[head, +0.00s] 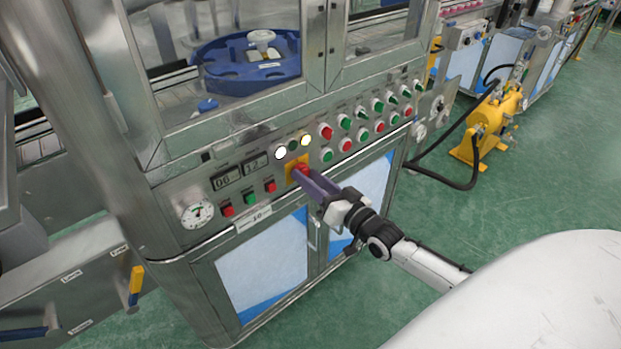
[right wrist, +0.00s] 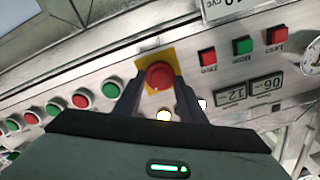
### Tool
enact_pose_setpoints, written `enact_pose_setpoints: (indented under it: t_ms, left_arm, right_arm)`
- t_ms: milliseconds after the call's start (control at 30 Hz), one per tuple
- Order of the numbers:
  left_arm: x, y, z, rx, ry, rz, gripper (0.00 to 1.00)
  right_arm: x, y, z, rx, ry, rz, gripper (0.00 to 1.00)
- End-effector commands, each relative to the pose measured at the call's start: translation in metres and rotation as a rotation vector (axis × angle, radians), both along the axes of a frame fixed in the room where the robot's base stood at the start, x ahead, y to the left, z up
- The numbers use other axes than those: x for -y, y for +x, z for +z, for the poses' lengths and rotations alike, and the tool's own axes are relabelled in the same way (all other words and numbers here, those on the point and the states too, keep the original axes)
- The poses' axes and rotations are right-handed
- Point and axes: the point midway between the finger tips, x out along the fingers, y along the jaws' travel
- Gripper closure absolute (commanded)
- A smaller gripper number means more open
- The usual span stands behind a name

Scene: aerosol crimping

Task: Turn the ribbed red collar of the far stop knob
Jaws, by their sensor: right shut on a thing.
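A red stop knob (head: 302,167) sits on a yellow square plate (head: 291,164) on the sloped control panel of the machine. The right wrist view shows its round red cap (right wrist: 159,75) from above, and its collar ribs are too small to make out. My right gripper (head: 303,173) reaches it from the lower right. In the right wrist view the dark fingers (right wrist: 159,88) lie on either side of the knob and are shut on it. The fingers cover part of the knob in the head view. My left gripper is not in view.
Green and red buttons (head: 347,145) line the panel to the right. Lit lamps (head: 281,153), digital displays (head: 241,173) and a round gauge (head: 196,214) are close by on the left. A yellow pump (head: 490,120) stands on the green floor to the right.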

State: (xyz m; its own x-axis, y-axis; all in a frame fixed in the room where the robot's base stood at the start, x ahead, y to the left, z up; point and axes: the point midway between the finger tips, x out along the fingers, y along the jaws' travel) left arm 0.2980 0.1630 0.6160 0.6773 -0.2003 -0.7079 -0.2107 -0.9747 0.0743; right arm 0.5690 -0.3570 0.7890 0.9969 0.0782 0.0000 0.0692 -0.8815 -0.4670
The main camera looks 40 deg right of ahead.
Motion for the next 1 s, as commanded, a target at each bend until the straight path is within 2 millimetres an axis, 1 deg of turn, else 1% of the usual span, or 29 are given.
enact_pose_setpoints:
  t_ms: [67,100,167,200,467,567,667,1000]
  left_arm:
    - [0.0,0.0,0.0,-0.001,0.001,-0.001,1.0]
    - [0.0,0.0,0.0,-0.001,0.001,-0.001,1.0]
    - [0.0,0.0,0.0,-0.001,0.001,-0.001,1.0]
    - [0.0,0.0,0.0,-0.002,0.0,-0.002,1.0]
    - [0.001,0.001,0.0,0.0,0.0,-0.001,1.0]
    - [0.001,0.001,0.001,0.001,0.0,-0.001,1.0]
    - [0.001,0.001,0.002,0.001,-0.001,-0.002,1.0]
    - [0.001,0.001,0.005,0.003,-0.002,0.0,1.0]
  right_arm:
    - [0.0,0.001,0.001,0.002,-0.001,0.0,0.86]
    - [0.0,0.001,0.001,0.002,-0.001,0.0,0.62]
    - [0.0,0.001,0.001,0.002,-0.002,0.0,0.52]
    - [0.0,0.001,0.001,0.002,-0.002,0.0,0.45]
    - [0.0,0.0,0.001,0.001,-0.002,0.0,0.45]
    - [0.0,-0.003,0.0,0.0,-0.002,0.0,0.45]
    - [0.001,-0.015,0.0,-0.002,-0.002,0.0,0.45]
    - [0.006,-0.078,0.0,-0.002,-0.002,0.001,0.45]
